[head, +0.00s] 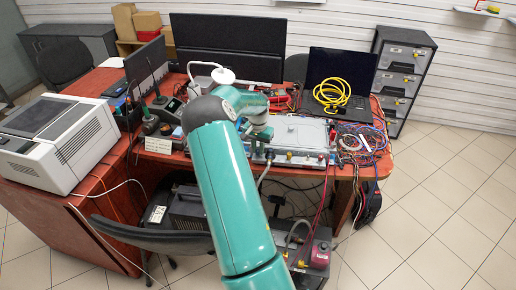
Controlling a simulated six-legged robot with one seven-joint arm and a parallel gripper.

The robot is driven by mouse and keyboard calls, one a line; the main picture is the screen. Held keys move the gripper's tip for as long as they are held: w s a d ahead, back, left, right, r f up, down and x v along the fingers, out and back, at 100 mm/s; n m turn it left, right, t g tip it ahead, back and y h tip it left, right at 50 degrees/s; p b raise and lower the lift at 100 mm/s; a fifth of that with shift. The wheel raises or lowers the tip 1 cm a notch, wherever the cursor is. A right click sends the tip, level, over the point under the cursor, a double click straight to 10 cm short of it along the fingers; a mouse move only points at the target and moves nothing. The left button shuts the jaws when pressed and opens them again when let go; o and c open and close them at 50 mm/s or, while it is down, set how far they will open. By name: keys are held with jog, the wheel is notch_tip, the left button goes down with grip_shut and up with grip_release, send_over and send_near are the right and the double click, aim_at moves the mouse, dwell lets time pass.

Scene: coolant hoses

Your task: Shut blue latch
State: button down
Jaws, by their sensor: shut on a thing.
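A flat grey-white unit (303,130) lies on the red-brown table, with small fittings along its front edge. My teal arm reaches up and over to the unit's left side. My gripper (262,146) is at its left front edge, small and mostly hidden by my own arm links. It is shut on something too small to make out. I cannot tell the blue latch apart from the fittings there, nor its position. A light hose (263,180) hangs below the front edge near my gripper.
Tangled coloured cables (362,146) lie right of the unit. A laptop (340,75) with a yellow cable coil (331,96) stands behind. A white printer-like machine (55,140) is at left. A chair (150,236) and a dark box unit (314,262) stand in front. Floor at right is clear.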

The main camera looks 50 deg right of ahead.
jog(key=n, duration=1)
dwell(0.5)
dwell(0.3)
jog(key=c, duration=1.3)
grip_release()
jog(key=shift+s+d, duration=0.1)
jog(key=shift+d, duration=0.05)
